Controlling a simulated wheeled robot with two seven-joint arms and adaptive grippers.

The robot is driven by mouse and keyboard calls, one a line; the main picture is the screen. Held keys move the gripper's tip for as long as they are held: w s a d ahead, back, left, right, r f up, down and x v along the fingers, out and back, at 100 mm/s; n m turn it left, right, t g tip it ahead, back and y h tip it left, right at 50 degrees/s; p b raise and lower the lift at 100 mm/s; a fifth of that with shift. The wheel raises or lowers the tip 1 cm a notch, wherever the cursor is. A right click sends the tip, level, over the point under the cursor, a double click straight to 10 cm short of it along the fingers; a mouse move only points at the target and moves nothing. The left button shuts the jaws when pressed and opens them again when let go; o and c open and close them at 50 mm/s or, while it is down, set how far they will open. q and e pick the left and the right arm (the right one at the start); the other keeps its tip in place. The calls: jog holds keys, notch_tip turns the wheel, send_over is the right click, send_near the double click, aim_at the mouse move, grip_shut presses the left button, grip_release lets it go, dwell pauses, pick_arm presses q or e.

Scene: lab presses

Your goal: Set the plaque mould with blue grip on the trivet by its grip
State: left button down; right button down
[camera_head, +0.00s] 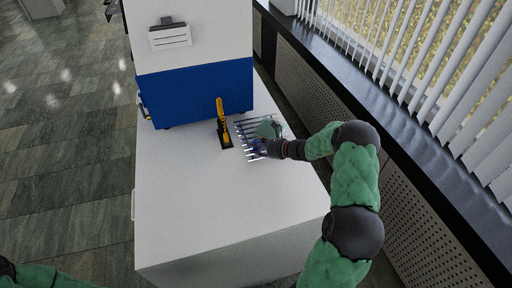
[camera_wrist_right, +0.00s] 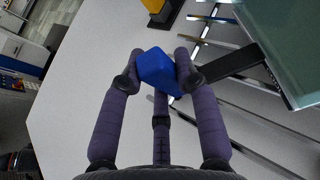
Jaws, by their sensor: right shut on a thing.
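The plaque mould is a grey-green plate (camera_head: 268,128) with a dark stem and a blue grip (camera_wrist_right: 157,70). My right gripper (camera_head: 262,147) is shut on the blue grip; the wrist view shows its purple fingers (camera_wrist_right: 160,75) on both sides of it. The plate (camera_wrist_right: 288,42) reaches out to the upper right of the wrist view. The trivet (camera_head: 242,131) is a row of thin metal bars on the white table, and the plate overlaps it in the head view. I cannot tell whether the plate touches the bars. My left gripper is out of view.
A blue and white press (camera_head: 195,90) stands at the back of the white table (camera_head: 190,200). A yellow and black tool (camera_head: 222,125) stands just left of the trivet. The table's front left is clear. A window ledge (camera_head: 340,95) runs along the right.

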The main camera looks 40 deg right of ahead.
jog(key=shift+f+b, duration=0.35)
jog(key=shift+f, duration=0.05)
dwell(0.5)
jog(key=c, duration=0.8)
grip_release()
jog(key=shift+c, duration=0.2)
jog(key=shift+f, duration=0.1)
jog(key=shift+s+f, duration=0.1)
jog(key=v, duration=1.2)
